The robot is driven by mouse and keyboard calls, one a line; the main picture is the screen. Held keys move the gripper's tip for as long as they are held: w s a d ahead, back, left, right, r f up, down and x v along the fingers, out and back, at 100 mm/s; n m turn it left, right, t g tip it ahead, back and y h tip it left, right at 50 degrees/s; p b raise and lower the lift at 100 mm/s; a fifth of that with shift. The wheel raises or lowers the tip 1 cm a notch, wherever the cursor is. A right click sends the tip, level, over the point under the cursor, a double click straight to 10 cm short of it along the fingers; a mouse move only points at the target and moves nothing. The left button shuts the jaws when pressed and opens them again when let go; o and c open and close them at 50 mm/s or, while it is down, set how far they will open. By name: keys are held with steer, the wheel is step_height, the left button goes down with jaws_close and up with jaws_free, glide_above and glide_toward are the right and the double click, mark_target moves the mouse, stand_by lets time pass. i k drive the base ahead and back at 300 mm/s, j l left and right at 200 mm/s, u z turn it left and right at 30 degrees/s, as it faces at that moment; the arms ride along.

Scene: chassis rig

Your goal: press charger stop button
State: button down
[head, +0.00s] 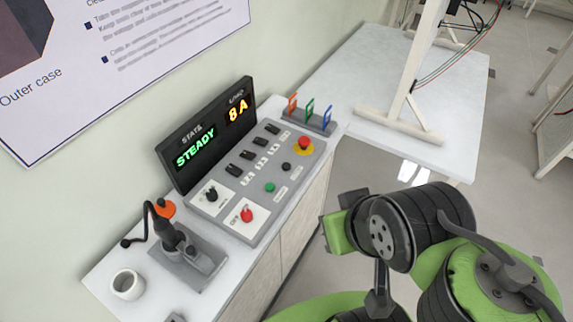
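The grey control panel (238,205) lies on the white bench below a dark display reading STEADY and 8 A. A red button (247,215) sits on a white plate at its near end. A black knob (211,194) sits on another white plate beside it. A green button (269,187) and a black button (286,167) follow along the panel. A red mushroom button (304,145) on a yellow base is at the far end. Their small labels are unreadable, so I cannot tell which is the charger stop. My arm is at lower right, apart from the panel; I see no gripper fingers.
Several black switches (247,154) line the panel beside the display (208,138). Coloured clips stand in a grey rack (310,124) at the far end. A black tool on a grey base (183,259) and a white cup (127,285) stand at the near end.

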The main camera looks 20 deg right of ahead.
mark_target(285, 167)
steer(key=l+u, duration=0.15)
steer(key=u, duration=0.35)
steer(key=i+l+u, duration=0.1)
steer(key=u, duration=0.4)
steer(key=l+u, duration=0.25)
steer(key=u, duration=0.2)
steer(key=l+u, duration=0.15)
steer(key=u, duration=0.35)
steer(key=l+u, duration=0.15)
steer(key=u, duration=0.35)
steer(key=k+l+u, duration=0.1)
steer(key=u, duration=0.4)
steer(key=k+l+u, duration=0.1)
steer(key=u, duration=0.4)
